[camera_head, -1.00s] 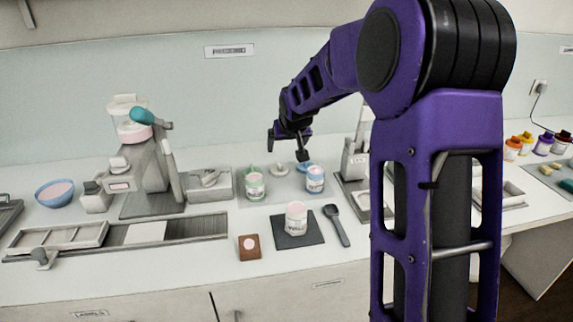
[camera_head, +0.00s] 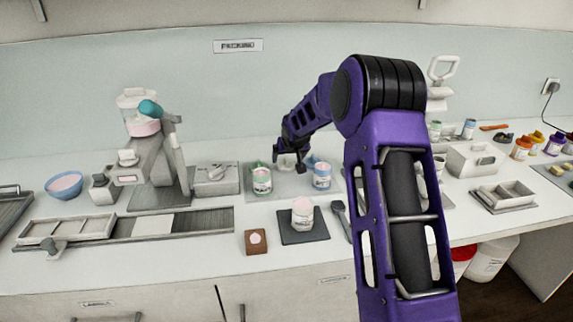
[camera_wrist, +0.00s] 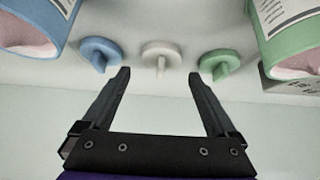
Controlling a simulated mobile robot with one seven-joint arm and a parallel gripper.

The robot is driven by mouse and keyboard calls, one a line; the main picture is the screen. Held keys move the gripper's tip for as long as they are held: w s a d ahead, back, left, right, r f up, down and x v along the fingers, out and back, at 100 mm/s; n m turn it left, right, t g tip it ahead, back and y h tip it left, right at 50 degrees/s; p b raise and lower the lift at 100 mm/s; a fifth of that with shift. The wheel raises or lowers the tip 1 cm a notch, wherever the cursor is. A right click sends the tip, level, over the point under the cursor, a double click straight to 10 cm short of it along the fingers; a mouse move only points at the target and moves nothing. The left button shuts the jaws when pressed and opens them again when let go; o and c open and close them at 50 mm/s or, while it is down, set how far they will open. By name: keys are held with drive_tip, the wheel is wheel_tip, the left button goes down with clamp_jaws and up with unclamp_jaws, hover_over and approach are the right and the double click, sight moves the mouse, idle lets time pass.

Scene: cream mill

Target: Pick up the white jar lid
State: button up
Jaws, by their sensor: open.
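The white jar lid (camera_wrist: 155,50) is a round disc with a short knob. In the wrist view it sits between a blue lid (camera_wrist: 98,48) and a green lid (camera_wrist: 222,60). My gripper (camera_wrist: 160,75) is open and empty, its two fingertips apart on either side of the white lid's line and just short of it. In the head view my gripper (camera_head: 289,161) is low over the grey mat (camera_head: 268,188), at the pale lid (camera_head: 286,160) between the two jars. The fingers partly cover the lids there.
A green-labelled jar (camera_head: 262,181) and a blue-labelled jar (camera_head: 322,176) stand close on either side of my gripper. A pink jar (camera_head: 303,213) stands on a dark mat in front. A grey box (camera_head: 215,180) is to the left.

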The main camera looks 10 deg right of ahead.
sight(286, 159)
drive_tip(key=shift+w+r+x, duration=0.1)
drive_tip(key=shift+w+x, duration=0.05)
drive_tip(key=shift+x, duration=0.95)
drive_tip(key=shift+w+r+x, duration=0.15)
drive_tip(key=shift+x, duration=0.95)
drive_tip(key=c, duration=1.1)
